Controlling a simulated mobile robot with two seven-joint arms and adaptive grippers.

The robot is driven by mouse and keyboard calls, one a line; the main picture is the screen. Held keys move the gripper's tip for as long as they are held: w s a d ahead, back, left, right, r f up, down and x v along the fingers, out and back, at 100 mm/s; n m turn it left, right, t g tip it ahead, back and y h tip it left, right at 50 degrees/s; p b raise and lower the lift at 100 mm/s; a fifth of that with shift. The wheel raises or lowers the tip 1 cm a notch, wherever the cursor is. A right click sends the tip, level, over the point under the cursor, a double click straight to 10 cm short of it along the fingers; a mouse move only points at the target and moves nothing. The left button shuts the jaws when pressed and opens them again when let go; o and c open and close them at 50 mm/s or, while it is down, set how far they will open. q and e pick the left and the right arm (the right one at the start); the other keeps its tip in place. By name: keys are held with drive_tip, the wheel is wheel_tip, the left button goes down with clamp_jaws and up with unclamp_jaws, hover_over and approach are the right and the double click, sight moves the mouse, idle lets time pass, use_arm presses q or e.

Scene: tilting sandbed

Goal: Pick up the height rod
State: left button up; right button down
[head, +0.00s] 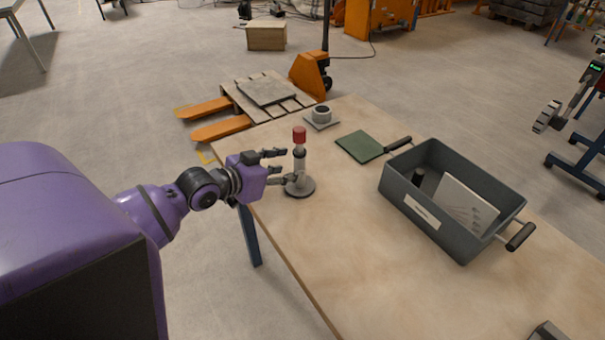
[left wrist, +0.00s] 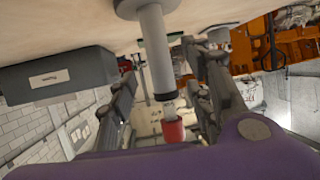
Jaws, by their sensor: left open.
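The height rod (head: 299,165) stands upright on its round grey base near the left edge of the wooden table. It has a pale shaft, a dark collar and a red cap. My left gripper (head: 287,165) is level with the shaft, its fingers pointing right on either side of it. In the left wrist view, which is upside down, the rod (left wrist: 157,50) shows between the two open fingers (left wrist: 165,85), with its red cap near the palm side of the picture. I cannot tell whether a finger touches the shaft. My right gripper is not seen.
A grey bin (head: 435,232) with handles holds a white card and a dark cylinder. A green flat tool (head: 359,146) with a black handle and a small grey ring on a plate (head: 321,118) lie further back. The table front is mostly clear. An orange pallet truck (head: 309,76) stands behind.

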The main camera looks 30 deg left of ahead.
sight(295, 166)
use_arm(q)
drive_tip(key=x, duration=0.5)
drive_tip(key=shift+w, duration=0.25)
clamp_jaws()
